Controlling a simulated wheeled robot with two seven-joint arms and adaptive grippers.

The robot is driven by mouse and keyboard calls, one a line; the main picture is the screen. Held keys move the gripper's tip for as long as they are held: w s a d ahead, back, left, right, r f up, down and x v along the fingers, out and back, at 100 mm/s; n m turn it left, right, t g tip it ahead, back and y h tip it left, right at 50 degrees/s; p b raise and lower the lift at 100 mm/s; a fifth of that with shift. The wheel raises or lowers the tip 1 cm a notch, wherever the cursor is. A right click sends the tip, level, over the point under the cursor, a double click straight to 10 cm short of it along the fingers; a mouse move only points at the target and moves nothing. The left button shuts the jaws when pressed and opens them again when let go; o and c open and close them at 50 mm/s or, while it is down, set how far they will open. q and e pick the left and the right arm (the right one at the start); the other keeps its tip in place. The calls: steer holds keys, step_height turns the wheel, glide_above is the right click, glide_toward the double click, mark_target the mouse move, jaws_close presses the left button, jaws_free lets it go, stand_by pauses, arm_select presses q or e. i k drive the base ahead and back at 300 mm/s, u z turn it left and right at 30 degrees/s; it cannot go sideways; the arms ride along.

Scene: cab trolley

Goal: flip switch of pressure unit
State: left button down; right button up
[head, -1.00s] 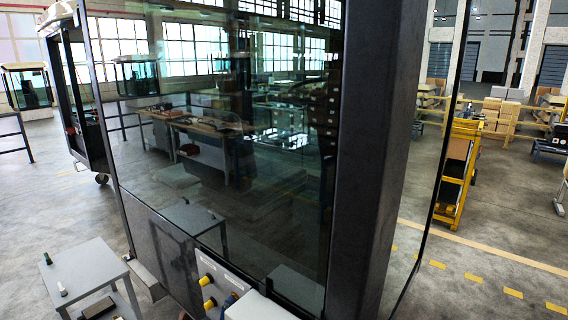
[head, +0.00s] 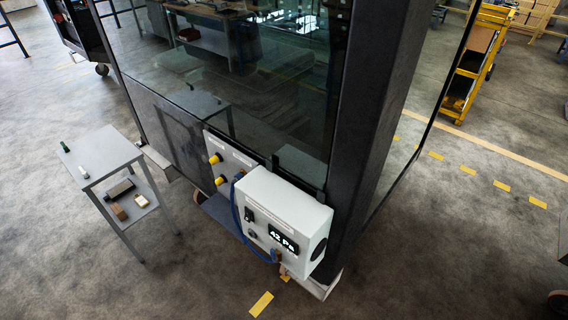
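The pressure unit (head: 285,222) is a pale grey box mounted low on the outside of the glass cab, near its dark corner post. Its display (head: 283,239) reads about "42 Pa". A small black switch (head: 250,215) sits on the front face, left of the display; its position is too small to tell. A second dark fitting shows just below it. A blue hose (head: 238,215) runs along the unit's left side and bottom. Neither of my grippers shows in the head view.
A grey panel with yellow knobs (head: 215,159) is left of the unit. A small grey side table (head: 105,152) with small items stands at left. The dark cab post (head: 365,110) rises behind the unit. A yellow trolley (head: 475,65) is far right. The floor in front is clear.

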mark_target(247, 215)
steer(key=z, duration=0.95)
steer(key=k, duration=0.95)
steer(key=u, duration=0.65)
